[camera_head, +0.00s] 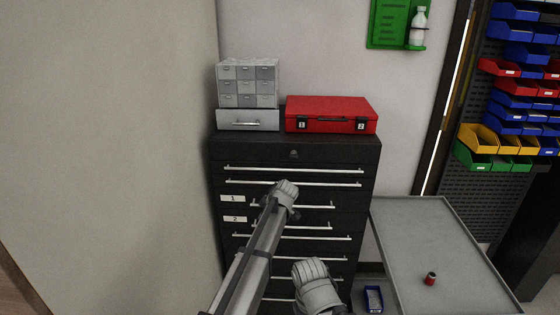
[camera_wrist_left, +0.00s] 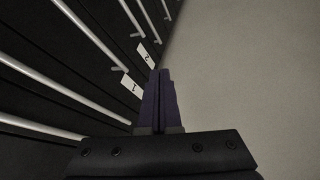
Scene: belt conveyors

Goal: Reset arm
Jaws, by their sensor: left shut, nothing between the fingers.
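My left gripper (camera_wrist_left: 158,85) shows in the left wrist view, with its two dark fingers together and nothing between them. It is in front of the black drawer cabinet, beside the labels 1 (camera_wrist_left: 131,87) and 2 (camera_wrist_left: 145,56); I cannot tell how far from them. In the head view, my grey arm links cover part of the black drawer cabinet (camera_head: 295,153), and no gripper fingers can be made out. The drawers with label 1 (camera_head: 233,198) and label 2 (camera_head: 235,219) look shut. My right gripper is not seen.
A red case (camera_head: 330,106) and a grey small-parts drawer unit (camera_head: 247,80) stand on the cabinet. A grey table (camera_head: 430,235) at the right bears a small red object (camera_head: 431,279). A blue bin (camera_head: 373,298) sits low beside it. A beige wall (camera_head: 110,150) is at the left.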

